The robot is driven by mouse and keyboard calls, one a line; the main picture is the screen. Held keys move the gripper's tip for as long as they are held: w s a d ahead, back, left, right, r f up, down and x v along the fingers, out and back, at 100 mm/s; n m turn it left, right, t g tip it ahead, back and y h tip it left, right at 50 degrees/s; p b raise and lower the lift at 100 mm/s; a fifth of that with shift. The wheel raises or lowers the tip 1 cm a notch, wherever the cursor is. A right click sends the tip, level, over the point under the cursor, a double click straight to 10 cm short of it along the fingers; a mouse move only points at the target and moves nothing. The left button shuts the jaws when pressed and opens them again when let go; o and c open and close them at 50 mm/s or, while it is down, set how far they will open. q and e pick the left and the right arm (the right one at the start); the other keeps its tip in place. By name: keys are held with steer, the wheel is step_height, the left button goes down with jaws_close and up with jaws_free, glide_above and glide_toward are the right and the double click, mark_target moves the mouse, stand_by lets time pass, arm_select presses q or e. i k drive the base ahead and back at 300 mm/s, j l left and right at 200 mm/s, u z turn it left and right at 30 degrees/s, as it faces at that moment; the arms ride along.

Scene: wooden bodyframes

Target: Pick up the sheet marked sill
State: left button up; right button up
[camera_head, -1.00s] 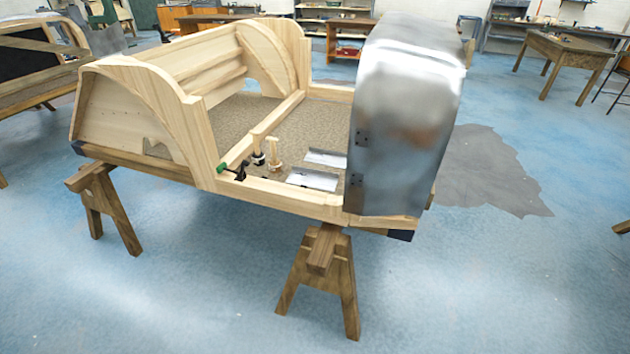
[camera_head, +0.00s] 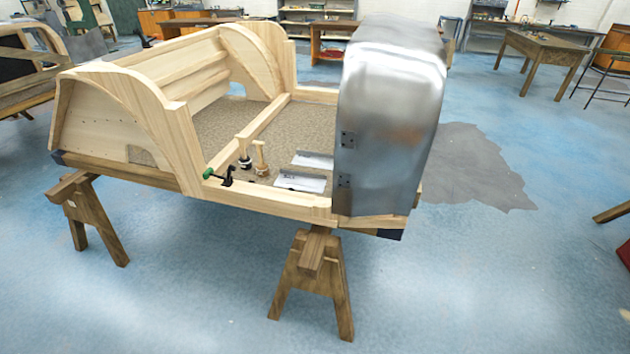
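Two pale metal sheets lie flat on the carpeted floor inside the wooden bodyframe (camera_head: 262,202). The nearer sheet (camera_head: 300,183) is close to the front rail, and the farther sheet (camera_head: 312,160) lies just behind it. Dark marks show on the sheets, but they are too small to read, so I cannot tell which is marked sill. Neither of my grippers is in view.
Two wooden-handled tools (camera_head: 260,157) and a green-handled clamp (camera_head: 219,177) are left of the sheets. A tall curved metal panel (camera_head: 388,120) stands at their right. Sawhorses (camera_head: 312,285) support the frame. The blue floor in front is mostly clear.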

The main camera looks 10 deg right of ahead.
mark_target(318, 181)
steer(key=i+j+z, duration=0.35)
steer(key=j, duration=0.2)
steer(key=i+j+z, duration=0.2)
steer(key=j+z, duration=0.2)
steer(key=j, duration=0.2)
steer(key=i+j+z, duration=0.15)
steer(key=j, duration=0.2)
